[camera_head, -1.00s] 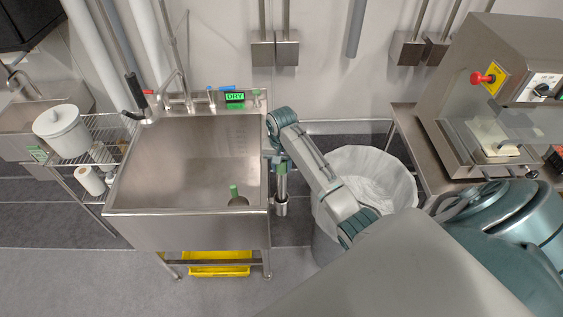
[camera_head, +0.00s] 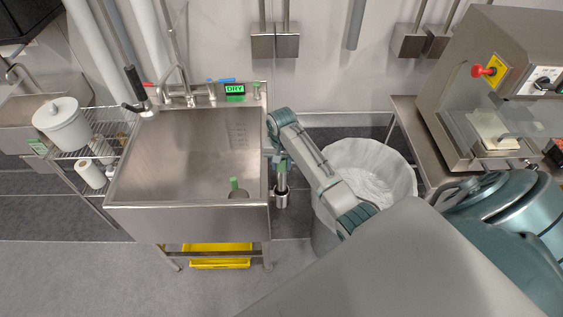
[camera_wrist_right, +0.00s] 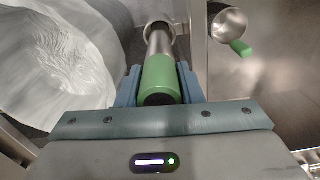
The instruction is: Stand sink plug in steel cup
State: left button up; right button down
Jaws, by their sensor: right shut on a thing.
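The sink plug is a steel tube (camera_head: 282,180) with a green grip; in the wrist view the green grip (camera_wrist_right: 158,78) lies between my fingers. My right gripper (camera_head: 279,160) is shut on it, just outside the sink's right wall, and holds it about upright. At the tube's lower end is a wider steel cylinder, which looks like the steel cup (camera_head: 281,201). In the wrist view the cup's rim (camera_wrist_right: 150,27) shows around the tube's far end. I cannot tell how deep the tube sits or whether it touches the bottom. My left gripper is not in view.
The steel sink (camera_head: 180,160) is left of the plug. A round steel piece (camera_head: 239,194) with a green part sits in it. A lined bin (camera_head: 372,160) stands close on the right.

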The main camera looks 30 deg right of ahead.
dwell(0.3)
jog(key=c, duration=0.9)
grip_release()
jog(key=shift+r, duration=0.35)
notch_tip(320, 180, up, 6)
jog(key=b, duration=0.2)
jog(key=shift+r+b, duration=0.25)
jog(key=shift+b, duration=0.1)
jog(key=shift+r+p, duration=0.6)
jog(key=shift+r, duration=1.25)
